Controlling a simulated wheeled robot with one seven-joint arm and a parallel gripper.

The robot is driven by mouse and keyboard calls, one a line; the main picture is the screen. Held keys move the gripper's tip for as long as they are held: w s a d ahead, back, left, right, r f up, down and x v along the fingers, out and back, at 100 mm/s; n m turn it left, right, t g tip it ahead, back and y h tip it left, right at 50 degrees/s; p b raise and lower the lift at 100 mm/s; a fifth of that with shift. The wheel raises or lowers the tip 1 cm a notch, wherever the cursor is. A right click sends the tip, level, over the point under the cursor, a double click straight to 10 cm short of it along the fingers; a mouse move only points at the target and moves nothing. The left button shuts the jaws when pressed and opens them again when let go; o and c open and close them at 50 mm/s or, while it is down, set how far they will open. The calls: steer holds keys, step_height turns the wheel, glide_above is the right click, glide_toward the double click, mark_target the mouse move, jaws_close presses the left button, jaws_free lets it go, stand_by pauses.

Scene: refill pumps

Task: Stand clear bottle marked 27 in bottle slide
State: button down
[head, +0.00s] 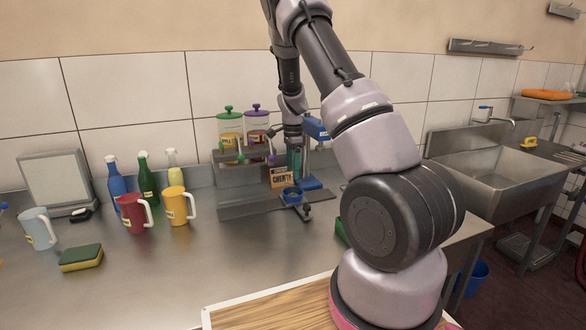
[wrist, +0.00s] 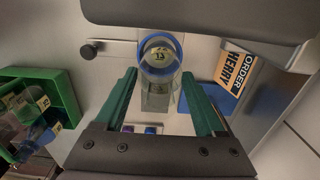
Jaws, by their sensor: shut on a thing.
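My gripper (head: 294,162) is low over the back counter, beside the blue pump stand. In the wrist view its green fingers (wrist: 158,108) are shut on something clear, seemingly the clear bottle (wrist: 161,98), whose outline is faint. A round clear part with a small yellow tag shows just beyond the fingertips, within a blue ring. The blue ring (head: 292,191) of the bottle slide (head: 303,209) shows in front of the gripper in the head view. I cannot tell whether the bottle touches the slide.
An order card reading CHERRY (head: 282,178) stands beside the gripper. A green crate (wrist: 62,88) with tagged bottles is at the wrist view's left. Jars (head: 230,125), spray bottles (head: 148,180) and mugs (head: 177,206) stand left.

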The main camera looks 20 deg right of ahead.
steer(key=shift+f, duration=0.55)
jaws_free()
steer(key=shift+r, duration=4.5)
